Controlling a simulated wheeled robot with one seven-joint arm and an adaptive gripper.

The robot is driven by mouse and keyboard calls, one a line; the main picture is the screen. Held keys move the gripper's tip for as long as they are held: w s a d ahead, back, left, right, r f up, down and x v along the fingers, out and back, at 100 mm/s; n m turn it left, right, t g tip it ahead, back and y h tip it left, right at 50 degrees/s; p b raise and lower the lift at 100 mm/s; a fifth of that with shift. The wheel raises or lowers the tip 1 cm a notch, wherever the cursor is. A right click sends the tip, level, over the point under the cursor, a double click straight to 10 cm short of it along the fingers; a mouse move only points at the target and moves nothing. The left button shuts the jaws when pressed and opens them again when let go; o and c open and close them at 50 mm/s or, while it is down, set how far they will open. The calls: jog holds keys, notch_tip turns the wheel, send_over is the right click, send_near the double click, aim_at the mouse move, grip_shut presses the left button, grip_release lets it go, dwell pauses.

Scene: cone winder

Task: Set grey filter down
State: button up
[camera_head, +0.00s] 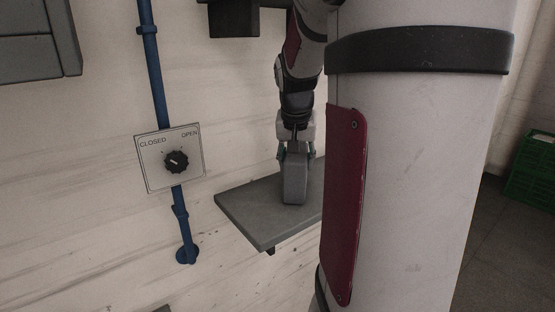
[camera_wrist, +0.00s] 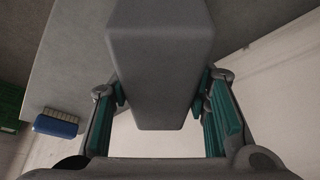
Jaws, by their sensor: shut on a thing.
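The grey filter (camera_head: 295,178) is a rounded grey block held upright at the grey wall shelf (camera_head: 245,217). Its lower end appears to be at the shelf top, but I cannot tell whether it touches. My gripper (camera_head: 297,150) is above the shelf with its fingers on both sides of the filter. In the wrist view the filter (camera_wrist: 160,60) fills the middle, between the green-padded fingers of my gripper (camera_wrist: 162,92). The right part of the shelf is hidden behind my own body in the head view.
A valve plate (camera_head: 150,178) marked CLOSED and OPEN, with a black knob (camera_head: 176,162), sits on a blue pipe (camera_head: 158,80) left of the shelf. A green crate (camera_head: 532,172) stands far right. A blue brush (camera_wrist: 57,124) shows in the wrist view. The shelf's left part is bare.

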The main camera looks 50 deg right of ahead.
jog(key=shift+f, duration=0.1)
jog(key=o, duration=1.3)
